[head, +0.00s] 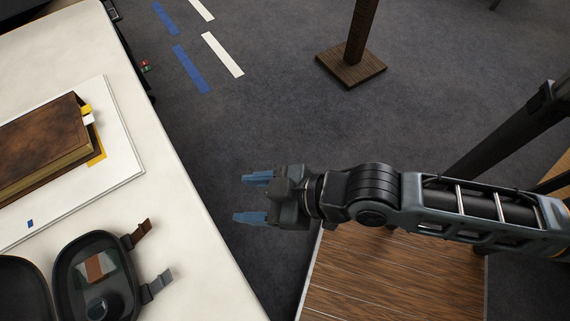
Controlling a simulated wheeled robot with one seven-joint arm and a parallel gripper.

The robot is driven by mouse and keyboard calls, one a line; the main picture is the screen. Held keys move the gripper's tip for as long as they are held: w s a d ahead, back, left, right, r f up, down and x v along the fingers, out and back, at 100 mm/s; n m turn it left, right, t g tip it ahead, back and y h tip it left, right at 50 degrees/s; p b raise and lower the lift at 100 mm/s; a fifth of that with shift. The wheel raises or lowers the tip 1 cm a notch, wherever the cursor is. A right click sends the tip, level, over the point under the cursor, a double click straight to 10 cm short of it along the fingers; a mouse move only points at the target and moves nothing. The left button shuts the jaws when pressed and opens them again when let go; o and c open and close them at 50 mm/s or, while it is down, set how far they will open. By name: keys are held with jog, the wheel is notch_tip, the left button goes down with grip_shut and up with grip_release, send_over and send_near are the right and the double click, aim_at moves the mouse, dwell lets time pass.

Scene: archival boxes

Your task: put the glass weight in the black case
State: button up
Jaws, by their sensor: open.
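The black case (62,268) lies open on the white table at the lower left, cut off by the bottom edge. Its other black half (18,290) is beside it on the left. A brown patch and a dark, round, glossy shape (98,308) show inside the case. I cannot tell whether that shape is the glass weight; no other glass weight is clearly in view. My gripper (253,198) is open and empty, its two blue fingers pointing left. It appears over the dark floor, right of the table edge and apart from the case.
The white table (190,235) has a bare strip along its right edge. A brown book (40,140) with coloured tabs lies on a white board (125,160). A wooden surface (390,275) is below my arm. A post on a square base (351,68) stands on the carpet.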

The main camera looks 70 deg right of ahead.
jog(key=s+d+r+m+t+h, duration=0.2)
jog(key=s+r+t, duration=0.1)
jog(key=s+r, duration=0.8)
jog(key=shift+s+d, duration=0.4)
jog(key=shift+s, duration=0.1)
jog(key=shift+c, duration=0.4)
dwell(0.4)
